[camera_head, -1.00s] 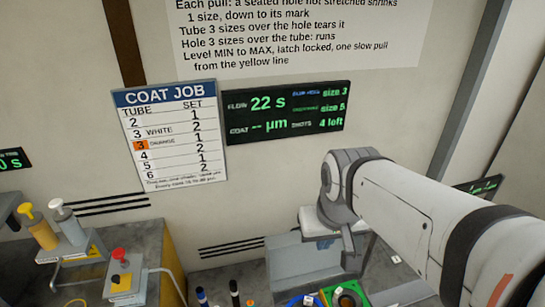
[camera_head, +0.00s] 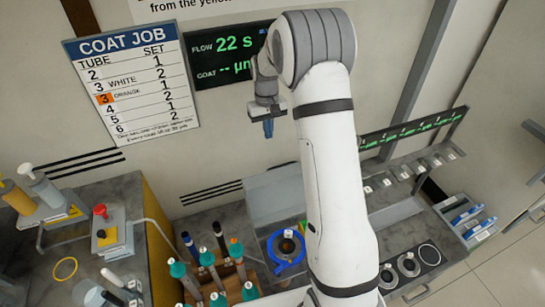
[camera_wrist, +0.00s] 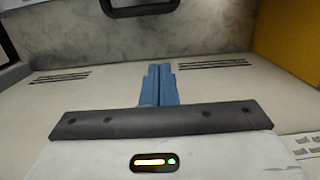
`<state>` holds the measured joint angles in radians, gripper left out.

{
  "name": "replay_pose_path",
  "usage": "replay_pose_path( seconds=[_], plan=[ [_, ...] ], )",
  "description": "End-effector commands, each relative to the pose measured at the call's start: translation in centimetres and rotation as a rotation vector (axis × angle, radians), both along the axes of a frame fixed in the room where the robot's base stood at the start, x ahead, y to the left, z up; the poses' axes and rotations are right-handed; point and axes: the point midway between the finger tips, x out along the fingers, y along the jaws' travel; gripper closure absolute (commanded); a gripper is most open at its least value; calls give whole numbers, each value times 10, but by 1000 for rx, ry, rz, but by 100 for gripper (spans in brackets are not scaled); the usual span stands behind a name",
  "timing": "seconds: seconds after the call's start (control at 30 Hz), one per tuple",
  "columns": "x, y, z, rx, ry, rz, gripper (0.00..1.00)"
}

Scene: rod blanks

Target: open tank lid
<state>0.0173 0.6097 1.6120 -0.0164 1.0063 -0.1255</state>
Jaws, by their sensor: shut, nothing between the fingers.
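My gripper (camera_head: 268,130) is in the upper middle of the head view, its blue fingers together and pointing down, with nothing between them. The wrist view also shows the closed fingertips (camera_wrist: 160,70) against bare wall and counter. My gripper is well above and apart from these, and my arm hides the tank's right side.
A wooden rack (camera_head: 240,277) with several capped tubes stands left of the tank. A red-button box (camera_head: 104,232) and yellow and white cylinders (camera_head: 30,190) are farther left. Round grey fixtures (camera_head: 408,265) and a display rail (camera_head: 415,130) are to the right.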

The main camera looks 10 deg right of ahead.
Motion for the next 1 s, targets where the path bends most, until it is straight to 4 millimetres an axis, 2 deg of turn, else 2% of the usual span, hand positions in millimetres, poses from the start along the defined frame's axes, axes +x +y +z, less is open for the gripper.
replay_pose_path(
  seconds=[0.13,0.27,0.37,0.73,0.77,0.8,1.0],
  plan=[
    [10,-1,-16,1,16,6,100],
    [10,-1,-25,0,19,7,100],
    [7,-1,-39,0,22,6,100],
    [-1,-2,-115,0,21,6,100],
    [-3,-3,-115,0,20,6,100],
    [-10,-4,-107,-1,17,5,100],
    [-31,-6,-100,0,18,6,100]
  ],
)
